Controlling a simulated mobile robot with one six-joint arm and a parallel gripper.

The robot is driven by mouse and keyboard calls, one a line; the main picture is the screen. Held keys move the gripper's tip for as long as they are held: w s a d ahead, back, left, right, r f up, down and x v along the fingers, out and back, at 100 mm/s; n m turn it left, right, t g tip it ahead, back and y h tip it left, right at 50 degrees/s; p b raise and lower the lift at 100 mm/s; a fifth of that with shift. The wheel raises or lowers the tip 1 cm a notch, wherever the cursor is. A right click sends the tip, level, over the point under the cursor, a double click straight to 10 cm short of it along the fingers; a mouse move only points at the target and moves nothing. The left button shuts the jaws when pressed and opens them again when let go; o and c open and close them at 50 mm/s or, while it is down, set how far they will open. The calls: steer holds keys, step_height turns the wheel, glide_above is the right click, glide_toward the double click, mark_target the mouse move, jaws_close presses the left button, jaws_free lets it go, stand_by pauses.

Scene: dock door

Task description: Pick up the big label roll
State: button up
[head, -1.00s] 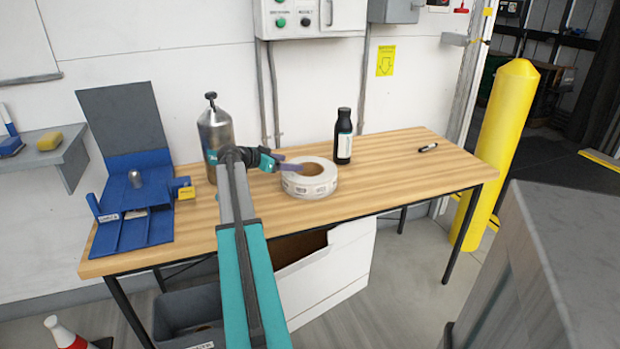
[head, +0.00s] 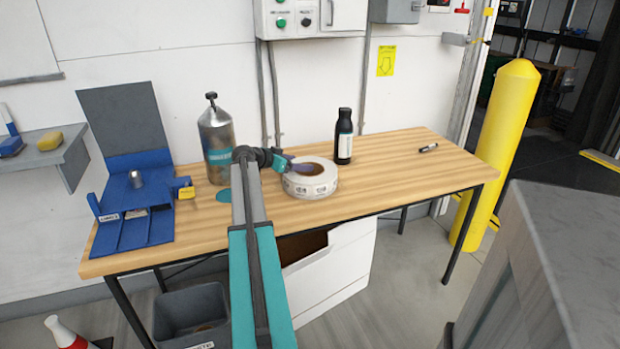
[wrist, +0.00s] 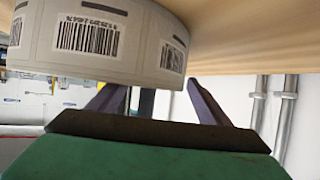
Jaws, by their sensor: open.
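The big label roll (head: 310,187) is a wide white ring with a brown core, lying flat on the wooden workbench (head: 400,180). In the wrist view the roll (wrist: 120,45) fills the upper left, with barcode labels on its side. My gripper (head: 289,160) is open at the left rear of the roll, its fingers reaching to the roll's rim. In the wrist view my gripper's two fingers (wrist: 155,95) are spread apart, and the roll hides part of the left one. I cannot tell whether they touch the roll.
A steel cylinder (head: 217,150) stands left of my gripper. A dark bottle (head: 344,137) stands close behind the roll. A blue fixture (head: 140,225) is at the bench's left, and a marker (head: 428,148) lies on the right.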

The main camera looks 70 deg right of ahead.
stand_by(0.4)
steer(key=c, duration=1.6)
steer(key=shift+r, duration=0.1)
jaws_close()
steer(key=shift+r, duration=0.1)
steer(key=shift+r, duration=0.35)
step_height(320, 180, up, 3)
steer(key=shift+f, duration=0.15)
steer(key=w+a, duration=0.3)
steer(key=a, duration=0.4)
steer(key=w+a+r, duration=0.1)
steer(key=w+a, duration=0.1)
steer(key=a, duration=0.6)
steer(key=shift+w+r, duration=0.2)
steer(key=shift+w, duration=0.2)
